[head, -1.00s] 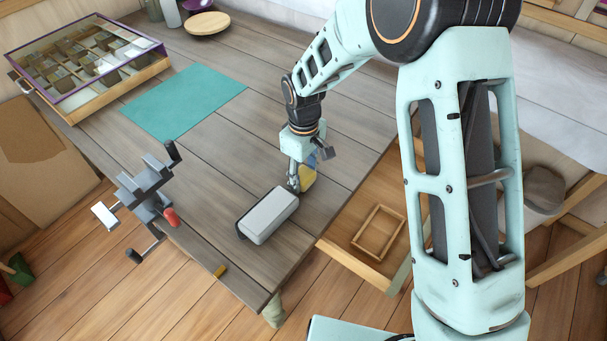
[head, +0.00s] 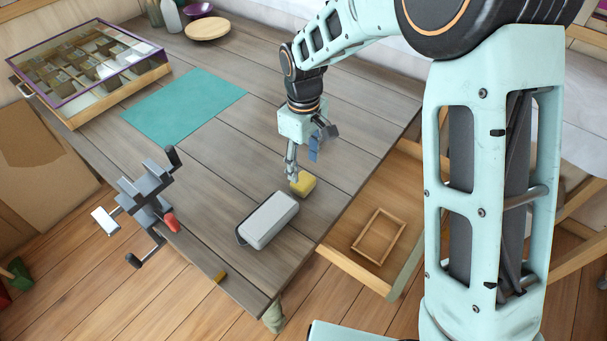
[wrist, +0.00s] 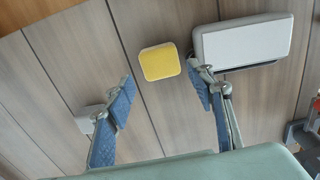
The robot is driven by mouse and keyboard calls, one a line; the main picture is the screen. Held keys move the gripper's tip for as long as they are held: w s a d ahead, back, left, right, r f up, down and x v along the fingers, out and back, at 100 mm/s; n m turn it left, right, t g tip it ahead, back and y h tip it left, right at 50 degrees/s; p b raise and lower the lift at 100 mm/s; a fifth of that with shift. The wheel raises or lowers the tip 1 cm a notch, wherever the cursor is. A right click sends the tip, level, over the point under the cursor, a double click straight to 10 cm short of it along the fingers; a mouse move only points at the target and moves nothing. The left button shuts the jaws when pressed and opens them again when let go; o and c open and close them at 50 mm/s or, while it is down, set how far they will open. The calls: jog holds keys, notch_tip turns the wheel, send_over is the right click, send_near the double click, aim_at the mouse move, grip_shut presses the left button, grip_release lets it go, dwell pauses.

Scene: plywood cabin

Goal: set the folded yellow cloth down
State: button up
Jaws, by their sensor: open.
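The folded yellow cloth (head: 303,184) lies flat on the grey plank table, just behind a pale box with a dark base. In the wrist view the cloth (wrist: 159,62) is a small yellow square with a pale edge, apart from both fingers. My gripper (head: 291,176) is open and empty, raised above the table near the cloth. In the wrist view the blue-padded fingers of my gripper (wrist: 162,95) are spread wide, with the cloth beyond their tips.
The pale box (head: 269,219) sits close to the cloth. A teal mat (head: 185,105), a glass-topped case (head: 88,65) and a wooden disc (head: 207,27) lie farther back. A grey clamp-like device (head: 146,200) stands at the left edge. An open drawer (head: 345,275) juts out at right.

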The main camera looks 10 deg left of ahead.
aim_at(303, 180)
jog(key=shift+r, duration=2.4)
